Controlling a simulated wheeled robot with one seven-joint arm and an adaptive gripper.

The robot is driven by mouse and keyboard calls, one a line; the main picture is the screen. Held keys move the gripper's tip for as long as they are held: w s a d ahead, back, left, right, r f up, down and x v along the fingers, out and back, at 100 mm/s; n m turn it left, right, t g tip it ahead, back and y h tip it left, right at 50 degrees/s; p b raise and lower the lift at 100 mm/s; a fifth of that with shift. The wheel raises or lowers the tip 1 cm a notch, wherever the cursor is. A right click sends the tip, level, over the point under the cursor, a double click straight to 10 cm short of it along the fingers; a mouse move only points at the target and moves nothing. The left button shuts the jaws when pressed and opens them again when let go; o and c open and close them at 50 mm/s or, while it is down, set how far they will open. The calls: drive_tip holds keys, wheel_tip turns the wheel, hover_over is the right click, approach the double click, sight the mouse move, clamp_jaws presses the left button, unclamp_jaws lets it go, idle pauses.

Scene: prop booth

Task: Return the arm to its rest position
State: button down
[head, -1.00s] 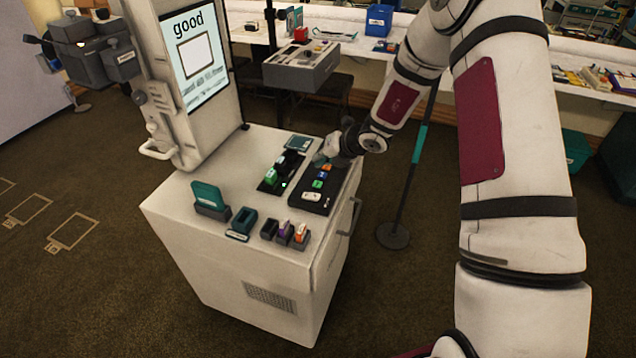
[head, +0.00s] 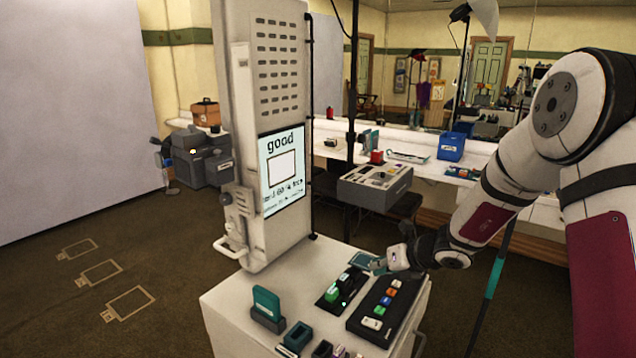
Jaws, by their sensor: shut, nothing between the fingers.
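My arm reaches in from the right side of the head view. My gripper (head: 382,263) is small and partly dark in this view, at the far end of the white cabinet top (head: 245,320). It is shut with nothing held. It appears just beyond the black button box (head: 388,306), beside a teal panel (head: 364,262) that it partly overlaps. I cannot tell its exact height above the cabinet top.
A tall white column with a screen (head: 282,176) reading "good" stands left of my gripper. A teal block in a stand (head: 267,305) and a small tray with a green block (head: 333,294) are on the cabinet. A grey console (head: 375,186) and a blue bin (head: 451,147) are behind.

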drive_tip(key=s+a+r+n+g, duration=0.1)
drive_tip(key=s+a+r+n, duration=0.3)
drive_tip(key=s+r+n, duration=0.55)
drive_tip(key=s+a+r+n+g, duration=0.2)
drive_tip(key=s+a+r+n, duration=0.1)
drive_tip(key=s+r+n, duration=0.6)
drive_tip(key=s+d+r+n+h, duration=0.1)
drive_tip(key=s+d+n+h, duration=0.2)
drive_tip(key=s+n, duration=0.4)
drive_tip(key=s+d+n+h, duration=0.2)
drive_tip(key=s+d+n, duration=0.4)
drive_tip(key=s, duration=0.8)
drive_tip(key=shift+s+d+r+n+h, duration=0.3)
drive_tip(key=shift+r+n+h, duration=0.1)
drive_tip(key=shift+n, duration=0.85)
